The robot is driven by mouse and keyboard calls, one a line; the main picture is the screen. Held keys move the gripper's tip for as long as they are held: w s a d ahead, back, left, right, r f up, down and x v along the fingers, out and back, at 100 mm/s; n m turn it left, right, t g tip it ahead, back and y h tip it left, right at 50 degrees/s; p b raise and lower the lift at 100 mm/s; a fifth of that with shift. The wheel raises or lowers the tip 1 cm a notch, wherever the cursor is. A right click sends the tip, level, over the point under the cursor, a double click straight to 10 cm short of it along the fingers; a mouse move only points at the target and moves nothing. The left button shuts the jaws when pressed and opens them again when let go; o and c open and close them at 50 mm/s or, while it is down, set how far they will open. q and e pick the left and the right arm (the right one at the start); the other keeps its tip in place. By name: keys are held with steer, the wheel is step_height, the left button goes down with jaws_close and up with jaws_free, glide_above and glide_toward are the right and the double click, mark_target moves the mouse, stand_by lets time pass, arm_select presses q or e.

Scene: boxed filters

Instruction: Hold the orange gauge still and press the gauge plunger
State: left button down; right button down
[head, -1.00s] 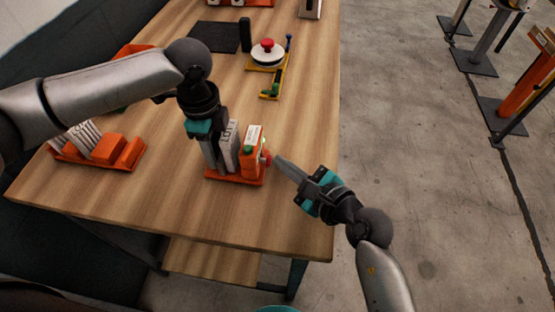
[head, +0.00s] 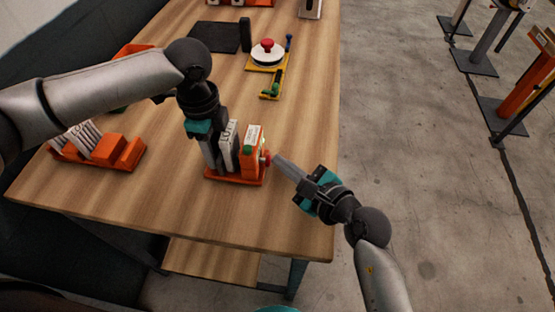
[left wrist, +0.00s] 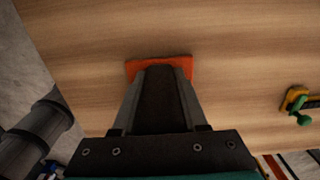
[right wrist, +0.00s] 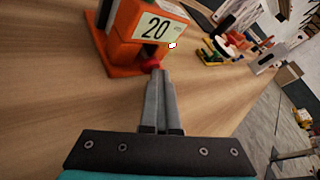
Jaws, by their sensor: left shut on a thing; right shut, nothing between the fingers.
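The orange gauge (head: 250,158) stands near the table's front edge, with a white lettered box (head: 229,143) upright in it. In the right wrist view the gauge (right wrist: 124,22) shows a pale "20" label. Its red plunger (head: 266,158) points right and also shows in the right wrist view (right wrist: 150,65). My left gripper (head: 213,166) points down at the gauge's left end, shut on it; the gripped part is mostly hidden. In the left wrist view only its orange base (left wrist: 160,63) shows. My right gripper (head: 275,158) is shut and empty, tips right at the plunger; contact is unclear.
An orange rack (head: 128,152) with white boxes stands at left. The table between gauge and fixture is clear.

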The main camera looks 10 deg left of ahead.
arm_select(q)
steer(key=shift+s+d, duration=0.1)
steer(key=shift+d, duration=0.25)
arm_select(e)
steer(key=shift+s+d+r, duration=0.1)
steer(key=shift+s+d, duration=0.2)
steer(key=shift+d, duration=0.6)
arm_select(q)
steer(key=shift+a, duration=0.1)
arm_select(e)
steer(key=shift+d, duration=0.4)
arm_select(q)
steer(key=shift+a, duration=0.1)
arm_select(e)
steer(key=shift+d, duration=0.25)
steer(key=shift+w+d, duration=0.1)
steer(key=shift+d, duration=2.15)
arm_select(q)
steer(key=shift+c, duration=1.8)
jaws_free()
